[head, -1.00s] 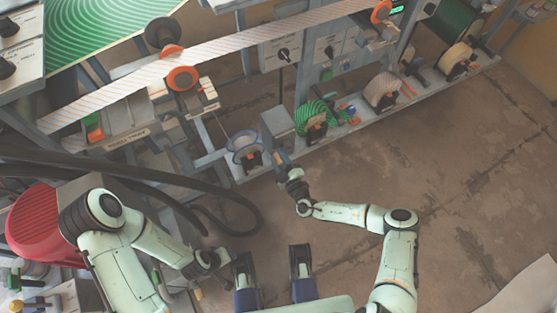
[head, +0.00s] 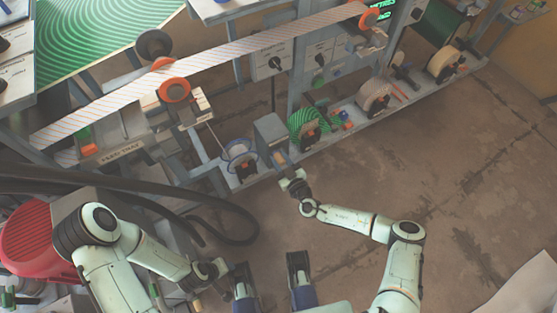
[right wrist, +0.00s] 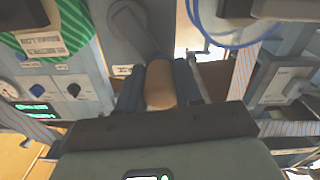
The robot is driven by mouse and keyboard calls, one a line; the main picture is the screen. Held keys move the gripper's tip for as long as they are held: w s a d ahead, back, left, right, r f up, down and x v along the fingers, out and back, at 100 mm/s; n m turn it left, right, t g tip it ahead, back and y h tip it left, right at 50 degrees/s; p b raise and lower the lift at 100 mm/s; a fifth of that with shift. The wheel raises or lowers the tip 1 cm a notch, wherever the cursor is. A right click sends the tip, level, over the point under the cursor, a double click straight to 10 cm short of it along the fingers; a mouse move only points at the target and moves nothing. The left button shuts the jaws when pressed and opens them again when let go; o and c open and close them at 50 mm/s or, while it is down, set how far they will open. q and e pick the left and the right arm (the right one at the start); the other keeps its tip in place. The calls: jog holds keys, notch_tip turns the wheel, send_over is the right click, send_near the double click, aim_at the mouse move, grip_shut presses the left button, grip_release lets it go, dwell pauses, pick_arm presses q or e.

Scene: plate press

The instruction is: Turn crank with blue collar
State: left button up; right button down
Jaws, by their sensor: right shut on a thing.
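My right gripper (head: 288,172) is at the front of a grey box on the low machine rail. In the right wrist view, its two dark fingers (right wrist: 160,88) are shut around a tan, rounded crank handle (right wrist: 160,84). A blue ring (head: 241,149) surrounds a pale spool just left of the grey box, and also shows in the right wrist view (right wrist: 236,43). My left gripper (head: 217,270) is low at left, and its fingers are unclear.
The grey box (head: 271,136) stands between the blue-ringed spool and a green striped roll (head: 309,127). More rolls, including a tan one (head: 375,98), line the rail to the right. Black hoses (head: 150,197) curve at left. The brown floor (head: 470,180) at right is open.

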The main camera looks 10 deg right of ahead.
jog(key=shift+f, duration=0.45)
jog(key=c, duration=0.9)
grip_release()
jog(key=shift+o, duration=0.6)
jog(key=shift+r, duration=0.2)
pick_arm(q)
jog(key=shift+g+h, duration=0.3)
jog(key=shift+g, duration=0.3)
jog(key=shift+s+d+r+p, duration=0.4)
jog(key=shift+s+r+p, duration=0.2)
jog(key=shift+s, duration=0.2)
jog(key=shift+s+d+r+p, duration=0.35)
jog(key=shift+s+r+p, duration=0.1)
jog(key=shift+s+r, duration=0.25)
pick_arm(e)
jog(key=v, duration=1.3)
jog(key=shift+s, duration=0.15)
pick_arm(q)
jog(key=shift+f, duration=0.1)
